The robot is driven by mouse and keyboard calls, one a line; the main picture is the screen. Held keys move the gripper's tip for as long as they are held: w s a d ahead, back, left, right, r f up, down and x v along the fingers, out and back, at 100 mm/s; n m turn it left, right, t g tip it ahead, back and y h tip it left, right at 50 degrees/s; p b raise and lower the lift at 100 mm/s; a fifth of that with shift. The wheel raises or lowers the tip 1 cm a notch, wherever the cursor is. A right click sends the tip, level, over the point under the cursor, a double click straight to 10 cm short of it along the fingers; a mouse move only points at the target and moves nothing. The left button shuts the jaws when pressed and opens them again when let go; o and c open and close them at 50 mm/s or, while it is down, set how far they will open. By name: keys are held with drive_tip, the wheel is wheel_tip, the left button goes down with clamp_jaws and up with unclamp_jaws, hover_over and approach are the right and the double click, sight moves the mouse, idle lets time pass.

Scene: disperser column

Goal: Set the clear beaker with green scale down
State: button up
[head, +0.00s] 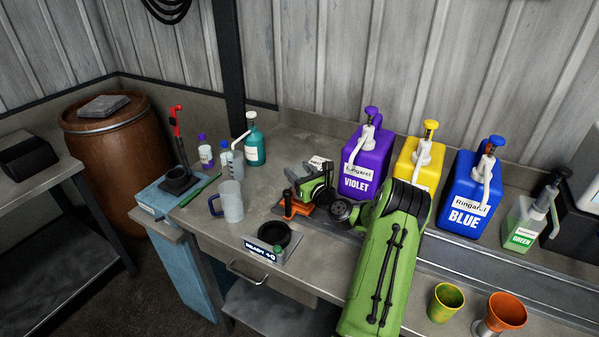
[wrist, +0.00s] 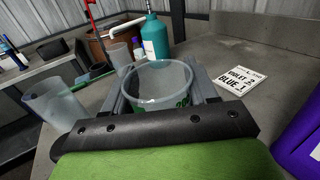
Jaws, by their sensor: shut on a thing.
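The clear beaker with green scale (wrist: 160,80) is upright between the grey fingers of my gripper in the wrist view, with green marks low on its wall. My gripper (wrist: 161,92) is shut on it, one finger on each side. In the head view my gripper (head: 305,180) is over the worktop, left of the violet container; the beaker is mostly hidden there by my arm. I cannot tell whether its base touches the worktop (head: 205,232).
An orange object (head: 296,207) is close below. Violet (head: 366,163), yellow (head: 416,165) and blue (head: 472,195) pump containers line the back.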

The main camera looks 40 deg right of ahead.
drive_tip(key=shift+f+b, duration=0.35)
drive_tip(key=shift+f, duration=0.15)
drive_tip(key=o, duration=1.2)
wheel_tip(320, 180, up, 10)
drive_tip(key=p, duration=0.2)
drive_tip(key=shift+p, duration=0.3)
